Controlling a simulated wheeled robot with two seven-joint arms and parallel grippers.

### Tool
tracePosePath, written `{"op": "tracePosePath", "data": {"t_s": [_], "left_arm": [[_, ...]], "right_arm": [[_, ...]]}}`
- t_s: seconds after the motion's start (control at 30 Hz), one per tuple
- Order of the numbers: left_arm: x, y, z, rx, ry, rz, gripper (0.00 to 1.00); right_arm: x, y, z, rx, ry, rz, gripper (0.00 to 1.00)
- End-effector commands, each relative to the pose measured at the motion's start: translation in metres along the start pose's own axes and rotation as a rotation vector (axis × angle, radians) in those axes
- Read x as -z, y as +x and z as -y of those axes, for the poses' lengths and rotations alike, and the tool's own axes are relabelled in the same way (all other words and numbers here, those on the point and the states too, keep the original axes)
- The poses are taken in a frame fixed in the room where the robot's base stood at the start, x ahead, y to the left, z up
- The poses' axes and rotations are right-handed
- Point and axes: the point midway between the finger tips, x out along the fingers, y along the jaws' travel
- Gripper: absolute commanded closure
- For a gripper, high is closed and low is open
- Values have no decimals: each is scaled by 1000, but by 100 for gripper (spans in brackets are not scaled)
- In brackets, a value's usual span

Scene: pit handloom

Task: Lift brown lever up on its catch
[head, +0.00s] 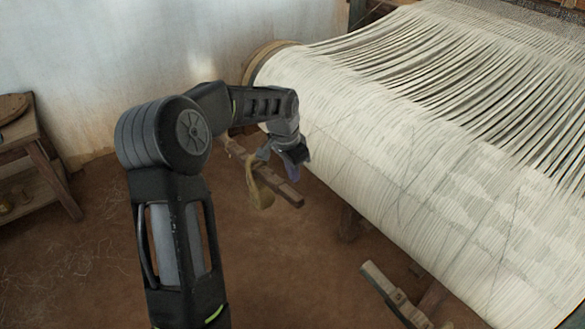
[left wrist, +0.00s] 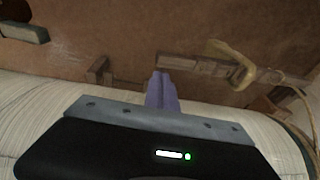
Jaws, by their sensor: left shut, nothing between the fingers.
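A brown wooden lever (head: 284,190) sticks out low beside the left end of the cloth roll. A curved yellowish-tan piece (head: 259,188) hangs over it; I cannot tell whether this is the catch. In the left wrist view the lever (left wrist: 192,64) lies beyond the fingertips, with the tan piece (left wrist: 238,66) to their right. My left gripper (head: 297,164) points down just above the lever's free end, beside the roll. Its purple fingers also show in the left wrist view (left wrist: 161,78), shut and empty. I cannot tell whether they touch the lever. My right gripper is out of view.
The large roll of white cloth (head: 400,170) fills the right side, close to my gripper. Another wooden bar (head: 394,294) stands low at the front right. A small wooden table (head: 38,150) is at the far left. The earthen floor (head: 90,250) is mostly clear.

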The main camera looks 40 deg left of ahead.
Motion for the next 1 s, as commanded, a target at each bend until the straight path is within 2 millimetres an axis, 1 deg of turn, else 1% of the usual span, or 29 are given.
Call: {"op": "tracePosePath", "data": {"t_s": [0.03,0.3,0.5,0.6,0.7,1.0], "left_arm": [[-1,10,-1,-4,1,3,100],[-1,65,-1,-4,1,3,100],[0,92,0,-1,0,0,100],[0,100,0,-1,0,1,100],[0,103,0,0,0,0,100],[0,104,0,0,0,0,100]], "right_arm": [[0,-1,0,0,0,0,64],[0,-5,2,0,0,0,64],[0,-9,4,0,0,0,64],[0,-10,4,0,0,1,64],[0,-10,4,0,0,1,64],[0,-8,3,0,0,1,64]]}}
